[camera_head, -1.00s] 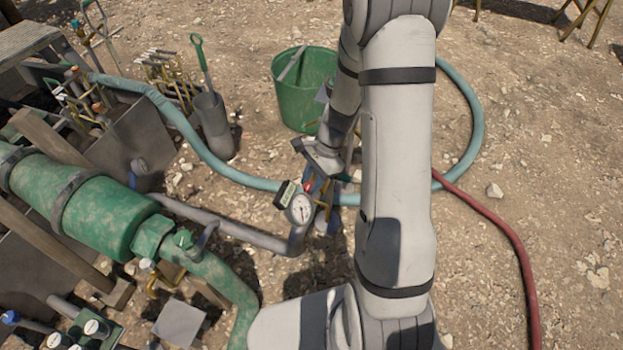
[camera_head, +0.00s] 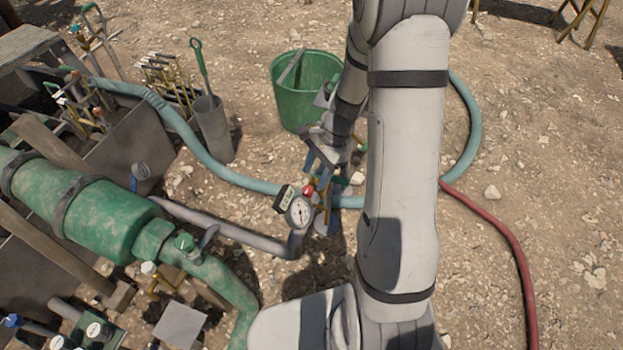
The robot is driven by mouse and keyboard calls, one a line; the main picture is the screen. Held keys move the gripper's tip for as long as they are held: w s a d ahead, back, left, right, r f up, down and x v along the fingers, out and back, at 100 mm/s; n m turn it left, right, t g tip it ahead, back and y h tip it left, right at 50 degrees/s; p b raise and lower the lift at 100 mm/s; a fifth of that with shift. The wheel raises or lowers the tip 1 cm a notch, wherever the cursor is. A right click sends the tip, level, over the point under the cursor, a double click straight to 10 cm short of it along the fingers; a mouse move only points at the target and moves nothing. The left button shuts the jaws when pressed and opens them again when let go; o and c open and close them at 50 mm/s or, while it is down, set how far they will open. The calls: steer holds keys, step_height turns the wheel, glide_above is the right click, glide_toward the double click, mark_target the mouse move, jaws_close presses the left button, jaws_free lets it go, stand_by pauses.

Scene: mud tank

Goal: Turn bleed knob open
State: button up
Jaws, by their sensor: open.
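A gauge (camera_head: 299,211) with a white round dial stands on the end of a grey pipe, with a dark label tag (camera_head: 284,198) beside it. A small red knob (camera_head: 308,191) sits just above the dial. I cannot tell whether it is the bleed knob, and its turn position is too small to read. My gripper (camera_head: 318,168) is open, close above and slightly right of the red knob, with its fingers pointing down. I cannot tell whether it touches anything. Brass and blue fittings below it are partly hidden by the fingers and my arm.
A green bucket (camera_head: 303,92) stands behind my gripper. A teal hose (camera_head: 212,166) curves behind the gauge, and a red hose (camera_head: 505,240) runs along the right. A large green pipe (camera_head: 95,215) and valves fill the left. Gravel at right is mostly clear.

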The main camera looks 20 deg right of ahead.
steer(key=shift+v, duration=1.6)
steer(key=s+a+r+n+t+h+p, duration=0.1)
steer(key=s+r+n+p, duration=0.4)
steer(key=r, duration=0.6)
steer(key=s+a+r+n+t+h+p, duration=0.1)
steer(key=s+r+n+p, duration=0.4)
steer(key=r, duration=0.7)
steer(key=s+r+n+t+h+p, duration=0.1)
steer(key=s+r+n+h+p, duration=0.1)
steer(key=s+r+n+p, duration=0.2)
step_height(320, 180, up, 8)
steer(key=s+p, duration=0.1)
steer(key=p, duration=0.2)
steer(key=shift+a+n+t+p, duration=0.35)
steer(key=shift+a+n+t, duration=0.05)
